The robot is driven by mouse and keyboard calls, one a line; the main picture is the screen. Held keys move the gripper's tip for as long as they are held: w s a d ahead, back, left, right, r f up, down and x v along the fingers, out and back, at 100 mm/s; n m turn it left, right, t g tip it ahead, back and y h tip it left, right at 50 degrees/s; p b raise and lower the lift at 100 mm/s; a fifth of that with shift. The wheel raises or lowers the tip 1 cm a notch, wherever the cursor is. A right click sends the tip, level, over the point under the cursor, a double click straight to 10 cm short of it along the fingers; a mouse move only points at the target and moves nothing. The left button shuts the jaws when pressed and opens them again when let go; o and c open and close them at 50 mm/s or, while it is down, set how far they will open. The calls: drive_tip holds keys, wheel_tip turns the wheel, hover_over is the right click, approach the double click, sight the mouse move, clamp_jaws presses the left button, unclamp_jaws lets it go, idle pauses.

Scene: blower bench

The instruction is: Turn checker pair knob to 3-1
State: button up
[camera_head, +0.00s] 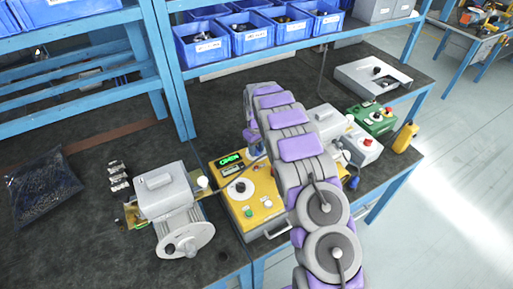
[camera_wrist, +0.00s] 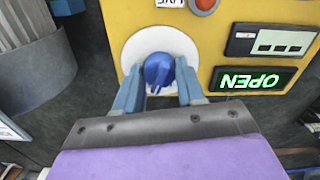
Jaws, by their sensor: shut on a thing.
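The yellow checker box (camera_head: 259,211) stands on the bench left of my arm in the head view. In the wrist view its panel (camera_wrist: 217,36) carries a round white dial (camera_wrist: 133,48) with a blue knob (camera_wrist: 158,70). My gripper (camera_wrist: 160,78) has one blue finger on each side of this knob and is shut on it. My arm hides most of the gripper there. The knob's pair marks are not legible.
A second white dial (camera_head: 240,188) with a dark knob is on the same box. A grey motor unit with a wheel (camera_head: 185,240) stands close on the left. A green box (camera_head: 372,118) is on the right. Blue bins (camera_head: 203,45) line the shelf behind.

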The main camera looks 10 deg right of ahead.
drive_tip(key=m+p, duration=0.2)
drive_tip(key=m, duration=0.1)
drive_tip(key=shift+r, duration=0.1)
drive_tip(key=shift+m+p, duration=0.8)
drive_tip(key=shift+m, duration=1.7)
drive_tip(key=o, duration=1)
drive_tip(key=shift+o, duration=0.2)
